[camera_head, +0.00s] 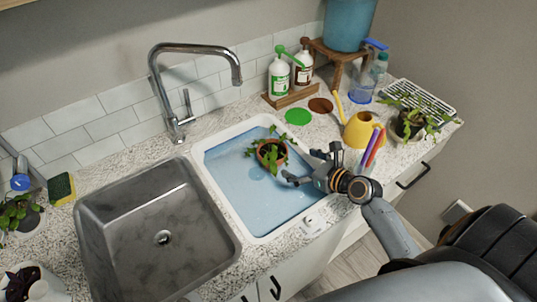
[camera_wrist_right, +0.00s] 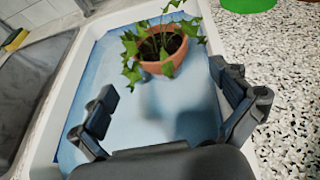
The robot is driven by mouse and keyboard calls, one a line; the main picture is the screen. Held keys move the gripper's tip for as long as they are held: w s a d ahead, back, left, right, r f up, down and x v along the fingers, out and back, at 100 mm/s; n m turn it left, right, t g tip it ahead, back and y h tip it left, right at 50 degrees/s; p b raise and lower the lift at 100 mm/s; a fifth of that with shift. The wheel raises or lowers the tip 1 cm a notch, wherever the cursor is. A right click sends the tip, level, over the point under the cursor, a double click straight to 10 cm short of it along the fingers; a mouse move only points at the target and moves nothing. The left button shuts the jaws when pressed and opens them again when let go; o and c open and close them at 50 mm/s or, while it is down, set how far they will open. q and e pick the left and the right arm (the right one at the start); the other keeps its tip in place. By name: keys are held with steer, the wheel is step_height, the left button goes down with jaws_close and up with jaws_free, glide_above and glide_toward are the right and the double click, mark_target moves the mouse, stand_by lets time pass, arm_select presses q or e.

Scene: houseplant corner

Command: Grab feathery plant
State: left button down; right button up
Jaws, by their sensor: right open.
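A green plant with pointed, lobed leaves in a terracotta pot (camera_head: 271,155) stands upright in the white-rimmed tray with a blue floor (camera_head: 237,213). I cannot tell whether it is the feathery one. My right gripper (camera_head: 304,166) is open and empty over the tray's right side, apart from the pot. In the right wrist view the terracotta pot (camera_wrist_right: 163,55) lies ahead, beyond the open fingers (camera_wrist_right: 163,84). Another leafy plant (camera_head: 408,122) stands at the right by a wire rack, and one (camera_head: 17,212) at the left edge. My left gripper is not in view.
A steel sink (camera_head: 160,237) with a tall faucet (camera_head: 178,90) lies left of the tray. A yellow watering can (camera_head: 359,130), coloured pens (camera_head: 373,146) and bottles (camera_head: 280,77) stand to the right and back.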

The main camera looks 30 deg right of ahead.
glide_toward(267, 148)
steer(key=shift+w+f, duration=0.7)
steer(key=shift+w, duration=0.1)
steer(key=shift+w+a, duration=0.25)
steer(key=shift+w, duration=0.35)
steer(key=x, duration=0.4)
steer(key=shift+a, duration=0.1)
steer(key=shift+c, duration=0.6)
steer(key=c, duration=0.4)
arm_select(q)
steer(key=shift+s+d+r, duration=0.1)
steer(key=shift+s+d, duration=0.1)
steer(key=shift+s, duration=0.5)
arm_select(e)
steer(key=c, duration=0.9)
